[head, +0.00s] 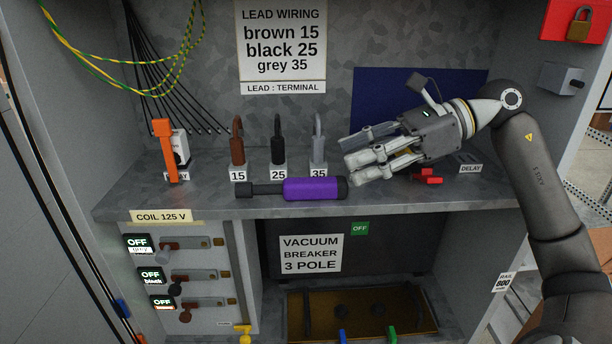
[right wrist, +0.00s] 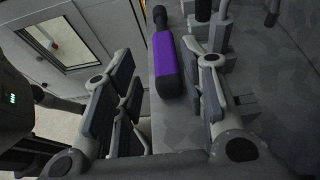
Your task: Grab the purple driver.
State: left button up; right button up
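The purple driver (head: 315,189) lies flat along the front of the grey shelf, its purple grip to the right and its black shaft to the left. My right gripper (head: 355,165) is just above and to the right of the driver's handle end, fingers pointing left. In the right wrist view the driver (right wrist: 166,62) lies between the spread finger pads of the gripper (right wrist: 160,95), with a gap on the left side. The right gripper is open and holds nothing. My left gripper is not in view.
Brown (head: 237,140), black (head: 278,140) and grey (head: 318,138) leads stand behind the driver over labels 15, 25 and 35. An orange-handled device (head: 167,150) stands at left. Red pieces (head: 428,177) lie right of the gripper. The shelf's front edge is close to the driver.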

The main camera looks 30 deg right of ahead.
aim_at(306, 180)
jog(key=x, duration=0.2)
jog(key=shift+a+p, duration=0.4)
jog(key=shift+a, duration=0.1)
jog(key=shift+w+a+f, duration=0.15)
jog(key=shift+w+f, duration=0.05)
jog(key=shift+w, duration=0.05)
jog(key=shift+w+f, duration=0.15)
jog(key=shift+w, duration=0.05)
jog(key=p+x, duration=0.3)
jog(key=x, duration=0.1)
jog(key=shift+w+a+f+p, duration=0.15)
jog(key=shift+f+p, duration=0.1)
jog(key=shift+p, duration=0.1)
jog(key=shift+w+a+f, duration=0.1)
jog(key=shift+w+f, duration=0.05)
jog(key=shift+f, duration=0.05)
jog(key=shift+c, duration=0.5)
jog(key=c, duration=0.7)
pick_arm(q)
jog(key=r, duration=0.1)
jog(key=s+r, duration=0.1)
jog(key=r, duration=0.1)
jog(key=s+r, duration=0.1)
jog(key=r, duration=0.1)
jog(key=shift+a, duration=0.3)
pick_arm(e)
grip_shut()
